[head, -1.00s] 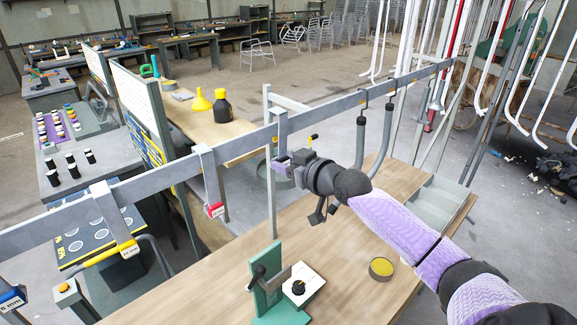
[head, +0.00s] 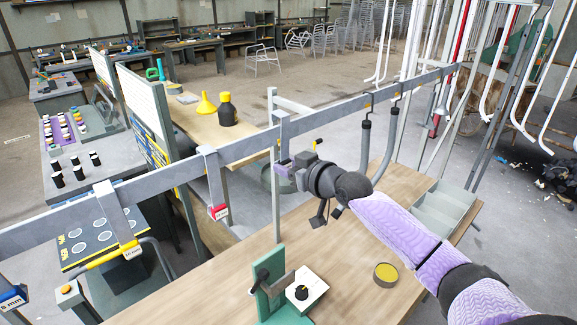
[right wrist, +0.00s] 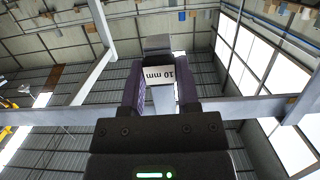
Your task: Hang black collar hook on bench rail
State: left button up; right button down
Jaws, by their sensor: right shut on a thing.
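My right gripper (head: 285,167) is shut on a grey strap hook (head: 284,132) at the bench rail (head: 240,133). The hook's top appears to sit over the rail's upper edge; whether the rail bears its weight I cannot tell. In the right wrist view the hook's white label (right wrist: 165,73) reads 10 mm, between the purple-lined fingers (right wrist: 160,95). A dark block (right wrist: 157,43) shows above the label. The lower part of the hook is hidden by the gripper. My left gripper is not in view.
A red-labelled hook (head: 214,185) and a yellow-collared hook (head: 112,220) hang further left on the rail. Two dark hanging tubes (head: 365,145) are close right of my gripper. Below stand a green fixture (head: 268,295), a yellow-topped tin (head: 386,273) and a grey tray (head: 440,210).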

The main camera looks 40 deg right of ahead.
jog(key=shift+f+b, duration=0.75)
jog(key=shift+f, duration=0.25)
jog(key=shift+c, duration=1.3)
grip_release()
jog(key=p+v, duration=0.6)
jog(key=v, duration=0.2)
